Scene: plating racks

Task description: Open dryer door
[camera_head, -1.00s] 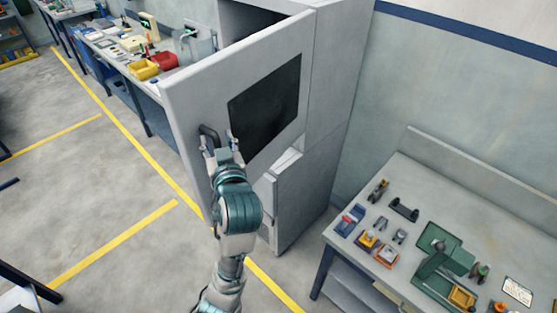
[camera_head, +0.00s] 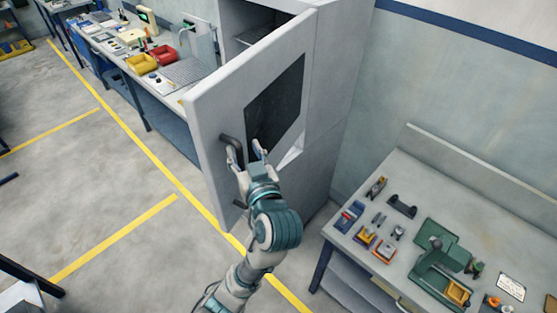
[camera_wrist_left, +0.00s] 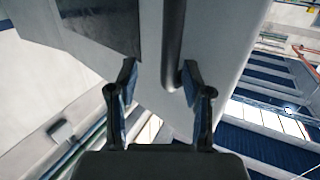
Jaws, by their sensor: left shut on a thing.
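The dryer door (camera_head: 212,128) is a pale grey panel with a dark window (camera_head: 276,108), standing ajar from the tall grey cabinet (camera_head: 338,70). Part of the cabinet's inside shows above the door's top edge. My left gripper (camera_head: 248,158) is at the dark bar handle (camera_head: 229,146) near the door's free edge. The fingers partly hide the handle in the head view. My right gripper is not in view.
A long workbench (camera_head: 182,88) with yellow and red bins stands behind the door at left. A grey table (camera_head: 440,180) with tools and a green fixture (camera_head: 440,265) stands at right. The floor left of the door, with yellow lines, is clear.

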